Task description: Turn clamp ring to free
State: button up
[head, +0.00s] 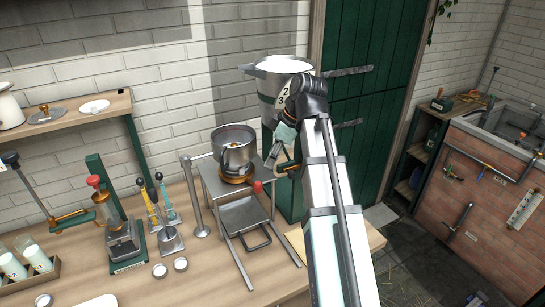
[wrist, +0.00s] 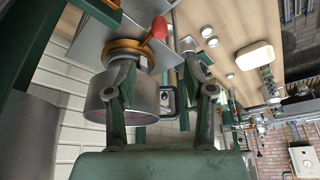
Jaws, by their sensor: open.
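The clamp ring (head: 236,179) is an orange-brown band around the base of a steel pot (head: 236,155). The pot sits on a metal stand (head: 207,177) on the wooden bench. A red knob (head: 257,187) sticks out on the ring's right side. In the wrist view the scene is turned over, with the ring (wrist: 128,46) and red knob (wrist: 158,29) above the pot (wrist: 118,103). My gripper (head: 274,159) is open, to the right of the pot and above the knob. In the wrist view its fingers (wrist: 163,70) are apart, with nothing held between them.
A large steel churn (head: 285,66) stands close behind my gripper. A thin upright post (head: 195,200) stands left of the stand, and a sloping metal tray (head: 243,213) is in front. A green press (head: 120,240) and small tools occupy the bench's left.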

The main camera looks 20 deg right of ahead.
jog(key=shift+a, duration=0.15)
jog(key=c, duration=0.5)
jog(key=a, duration=0.3)
jog(key=a+f+n+b, duration=0.1)
jog(key=a, duration=0.2)
jog(key=a+f+n+b, duration=0.1)
jog(key=a, duration=0.2)
jog(key=shift+s+a+f+g, duration=0.15)
jog(key=shift+a+f+g, duration=0.05)
jog(key=shift+a+g, duration=0.2)
grip_shut()
jog(key=s+a+f+n+h+b, duration=0.4)
jog(key=a+f+b, duration=0.15)
jog(key=a, duration=0.55)
jog(key=n+t+h, duration=0.4)
jog(key=n+h, duration=0.3)
jog(key=n, duration=0.1)
send_near(256, 191)
jog(key=shift+p+x, duration=0.5)
jog(key=shift+x, duration=2.55)
